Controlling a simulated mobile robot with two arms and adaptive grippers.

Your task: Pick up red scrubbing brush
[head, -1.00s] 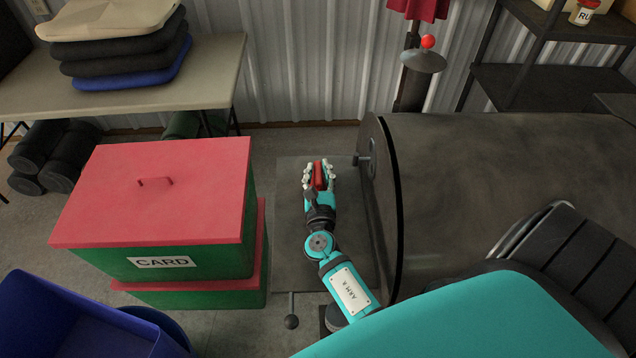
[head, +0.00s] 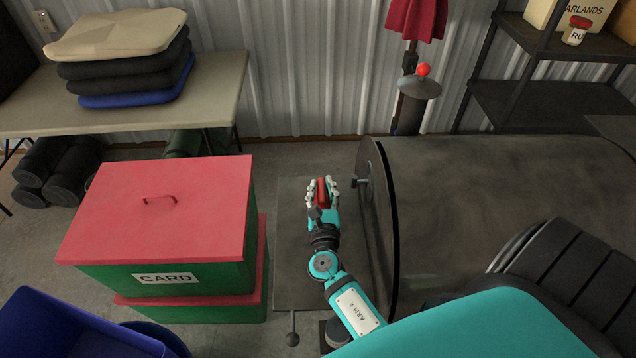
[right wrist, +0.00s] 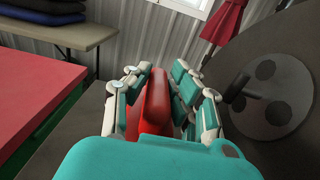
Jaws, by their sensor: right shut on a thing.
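The red scrubbing brush (head: 321,192) is between the fingers of my right gripper (head: 321,188) in the head view. In the right wrist view the brush (right wrist: 155,105) stands upright between the fingers of my right gripper (right wrist: 158,90), which is shut on it. Its lower end is hidden by the teal palm. The brush is held over the grey plate, between the green bins and the dark drum. My left gripper is not in view.
Green bins with a red lid (head: 165,205) stand to the left of my right arm. A large dark drum (head: 470,210) with a side handle is close on the right. A table (head: 215,95) with stacked cushions (head: 120,60) stands behind left. A blue bin (head: 60,330) is front left.

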